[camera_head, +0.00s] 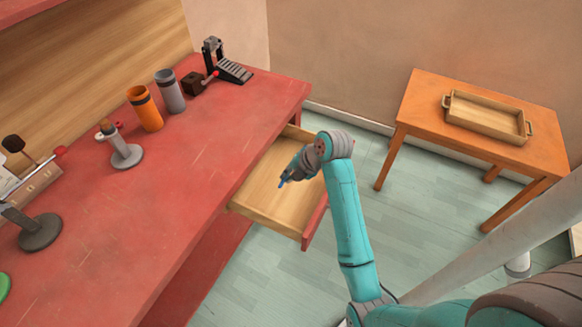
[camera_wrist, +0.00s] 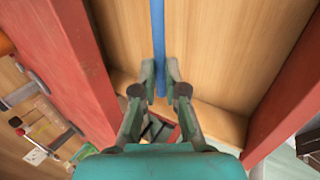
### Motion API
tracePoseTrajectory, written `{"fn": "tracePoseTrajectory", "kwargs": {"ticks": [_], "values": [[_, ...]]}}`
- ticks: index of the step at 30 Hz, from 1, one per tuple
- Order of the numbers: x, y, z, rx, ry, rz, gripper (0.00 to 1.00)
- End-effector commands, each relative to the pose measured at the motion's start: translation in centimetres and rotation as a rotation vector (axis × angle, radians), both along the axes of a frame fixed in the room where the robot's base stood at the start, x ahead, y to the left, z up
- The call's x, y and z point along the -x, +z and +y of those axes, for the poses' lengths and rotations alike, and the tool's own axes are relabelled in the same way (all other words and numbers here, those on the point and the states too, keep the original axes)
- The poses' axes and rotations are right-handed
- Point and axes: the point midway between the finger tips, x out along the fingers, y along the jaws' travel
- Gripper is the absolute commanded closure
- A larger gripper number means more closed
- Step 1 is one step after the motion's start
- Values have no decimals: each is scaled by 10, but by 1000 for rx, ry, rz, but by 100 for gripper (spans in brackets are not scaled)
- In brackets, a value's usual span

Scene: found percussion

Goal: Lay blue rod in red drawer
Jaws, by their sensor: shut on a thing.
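In the wrist view my gripper (camera_wrist: 159,85) is shut on the blue rod (camera_wrist: 158,35), which runs up from between the fingertips toward the top of the picture. The red drawer (camera_head: 262,203) is pulled out from the red bench and has a bare wooden inside. My gripper (camera_head: 285,180) and a short bit of the blue rod (camera_head: 282,184) are over the open drawer in the head view. The drawer floor (camera_wrist: 230,50) lies behind the rod in the wrist view. I cannot tell whether the rod touches it. My arm hides part of the drawer.
The red bench (camera_head: 150,200) holds an orange cup (camera_head: 146,110), a grey cup (camera_head: 170,92), a black pedal-like device (camera_head: 232,70) and several stands. An orange table (camera_head: 420,110) with a wooden tray (camera_head: 487,121) stands at the right. Open floor lies between them.

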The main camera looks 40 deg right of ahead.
Motion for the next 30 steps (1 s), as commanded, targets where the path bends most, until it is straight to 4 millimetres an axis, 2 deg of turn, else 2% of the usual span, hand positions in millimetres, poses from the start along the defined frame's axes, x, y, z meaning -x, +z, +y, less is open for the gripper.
{"fn": "tracePoseTrajectory", "kwargs": {"ticks": [11, 17, 30], "values": [[0, 1, 0, 3, 9, 5, 100], [-5, 5, -1, 46, 10, 107, 100], [-2, -44, -1, 40, 6, 107, 100]]}}
